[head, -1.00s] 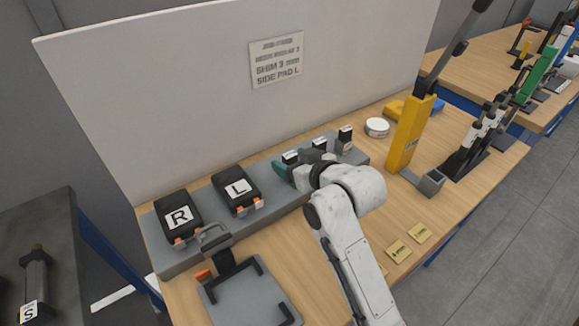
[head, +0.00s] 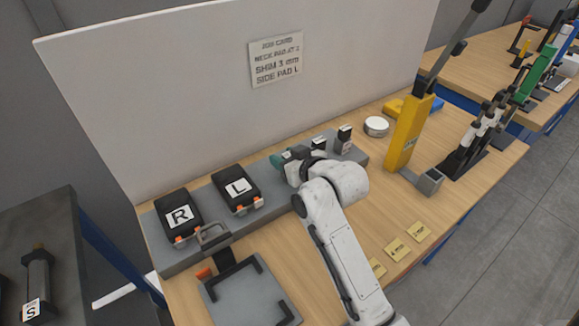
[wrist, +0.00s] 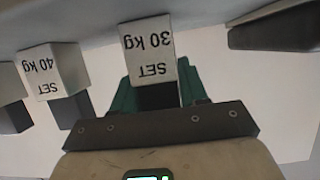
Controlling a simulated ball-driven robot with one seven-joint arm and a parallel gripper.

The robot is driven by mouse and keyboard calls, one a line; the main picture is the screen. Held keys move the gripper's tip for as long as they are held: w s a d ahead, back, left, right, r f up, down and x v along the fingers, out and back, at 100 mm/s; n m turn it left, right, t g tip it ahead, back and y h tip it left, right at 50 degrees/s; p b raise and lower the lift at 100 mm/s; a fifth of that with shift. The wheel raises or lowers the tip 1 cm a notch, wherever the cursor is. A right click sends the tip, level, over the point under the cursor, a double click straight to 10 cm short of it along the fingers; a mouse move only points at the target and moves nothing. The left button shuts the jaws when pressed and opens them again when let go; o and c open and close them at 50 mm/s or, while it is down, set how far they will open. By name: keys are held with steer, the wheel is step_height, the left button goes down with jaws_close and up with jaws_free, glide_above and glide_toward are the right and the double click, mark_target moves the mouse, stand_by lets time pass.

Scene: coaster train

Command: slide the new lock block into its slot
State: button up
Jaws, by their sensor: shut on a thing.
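My gripper (wrist: 157,95) has green fingers, one on each side of the lock block marked SET 30 kg (wrist: 149,50), and is shut on it. In the head view my gripper (head: 281,159) is over the grey ledge (head: 262,180), right of the L pad, with my wrist hiding most of the held block. I cannot tell whether the block is clear of the ledge. A block marked SET 40 kg (wrist: 50,72) and another block (wrist: 10,85) stand beside it in the wrist view. Two blocks also show in the head view (head: 319,143) (head: 345,136). I cannot make out the slot.
Black pads R (head: 178,216) and L (head: 237,188) rest on the ledge. A grey fixture (head: 250,295) with a black frame lies in front. A yellow post (head: 408,135) stands right, near brass plates (head: 397,251). A white board (head: 170,100) rises behind.

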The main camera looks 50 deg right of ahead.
steer(key=c, duration=0.4)
steer(key=shift+r, duration=0.1)
